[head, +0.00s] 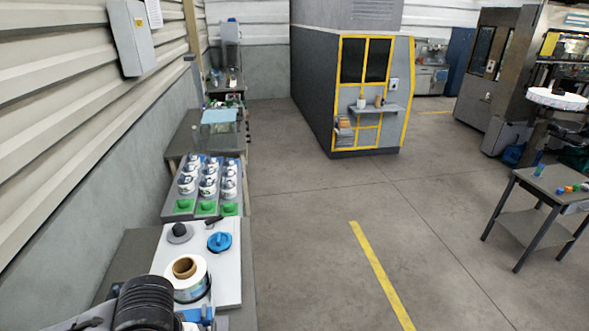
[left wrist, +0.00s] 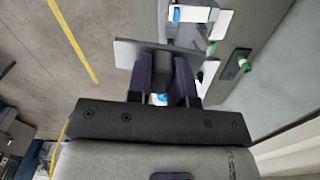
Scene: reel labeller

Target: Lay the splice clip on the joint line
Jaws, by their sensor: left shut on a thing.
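My left gripper (left wrist: 172,85) is seen from behind in the left wrist view, its dark fingers pointing toward the grey-white labeller plate. In the head view my black left wrist covers the bottom left, beside the labeller (head: 226,277). A white label reel (head: 189,288) with a brown core sits on the labeller. The joint line cannot be made out in either view. My right gripper is not in view.
A blue knob (head: 219,242) and a black knob (head: 180,231) stand up from the labeller behind the reel. Beyond are several white bottles (head: 208,185) in rows with green pieces in front. A wall runs close on the left; open floor (head: 310,230) lies to the right.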

